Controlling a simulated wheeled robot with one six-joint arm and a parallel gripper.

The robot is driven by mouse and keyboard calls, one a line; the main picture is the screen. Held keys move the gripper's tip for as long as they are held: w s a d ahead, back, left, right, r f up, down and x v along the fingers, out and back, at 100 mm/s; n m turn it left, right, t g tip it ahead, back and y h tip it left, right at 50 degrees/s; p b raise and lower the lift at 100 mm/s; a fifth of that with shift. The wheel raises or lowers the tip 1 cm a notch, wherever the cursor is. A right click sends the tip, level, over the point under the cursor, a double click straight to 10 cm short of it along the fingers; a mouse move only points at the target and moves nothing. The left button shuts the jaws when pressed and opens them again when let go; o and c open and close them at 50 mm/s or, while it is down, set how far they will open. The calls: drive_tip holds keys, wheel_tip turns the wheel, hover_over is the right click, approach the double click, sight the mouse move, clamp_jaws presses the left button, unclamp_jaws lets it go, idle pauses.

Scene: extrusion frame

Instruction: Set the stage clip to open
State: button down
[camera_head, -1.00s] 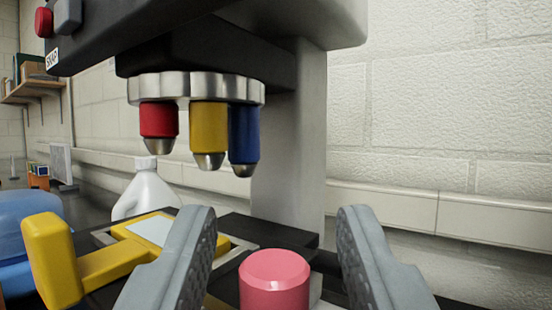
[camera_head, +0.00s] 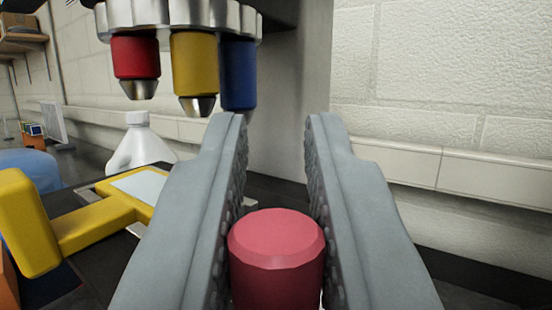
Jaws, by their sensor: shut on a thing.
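The stage clip, a yellow arm with an upright block-like end (camera_head: 75,225), lies at the lower left over the microscope's dark stage. A pale slide (camera_head: 142,187) shows within its yellow frame. My gripper (camera_head: 276,135) is shut on a pink-red knob (camera_head: 277,245) with a bevelled top, at the bottom centre. One grey ridged finger is on each side of the knob. The yellow clip is to the left of my gripper, apart from it. The lower part of the knob is out of view.
Red (camera_head: 135,62), yellow (camera_head: 194,70) and blue (camera_head: 238,75) objective lenses hang from a metal turret (camera_head: 175,15) above and left of my gripper. A white jug (camera_head: 138,145) stands behind the stage. A pale block wall (camera_head: 450,90) is behind at right.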

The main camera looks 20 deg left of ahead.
drive_tip(key=shift+s+h, duration=0.1)
drive_tip(key=shift+h, duration=0.3)
drive_tip(key=shift+s+a+m+h, duration=0.1)
drive_tip(key=shift+s+m+h, duration=0.2)
drive_tip(key=shift+m+h, duration=1.2)
drive_tip(key=shift+s+a+m+h, duration=0.25)
drive_tip(key=shift+m+h, duration=0.4)
drive_tip(key=shift+h, duration=1.7)
drive_tip(key=shift+s+m+h, duration=0.35)
drive_tip(key=shift+m+h, duration=0.7)
drive_tip(key=shift+h, duration=0.9)
drive_tip(key=shift+s+a+m+g+h, duration=0.2)
drive_tip(key=shift+m+g+h, duration=0.7)
drive_tip(key=shift+h, duration=0.6)
drive_tip(key=shift+s+a+m+g+h, duration=0.2)
drive_tip(key=shift+m+g+h, duration=0.7)
drive_tip(key=shift+h, duration=0.6)
drive_tip(key=shift+s+a+m+g+h, duration=0.1)
drive_tip(key=shift+s+m+g+h, duration=0.15)
drive_tip(key=shift+m+g+h, duration=0.95)
drive_tip(key=shift+h, duration=0.4)
drive_tip(key=c, duration=1.3)
unclamp_jaws()
drive_tip(key=v, duration=1.7)
drive_tip(key=shift+s+a+f, duration=0.1)
drive_tip(key=shift+s+f, duration=0.05)
drive_tip(key=shift+f, duration=0.15)
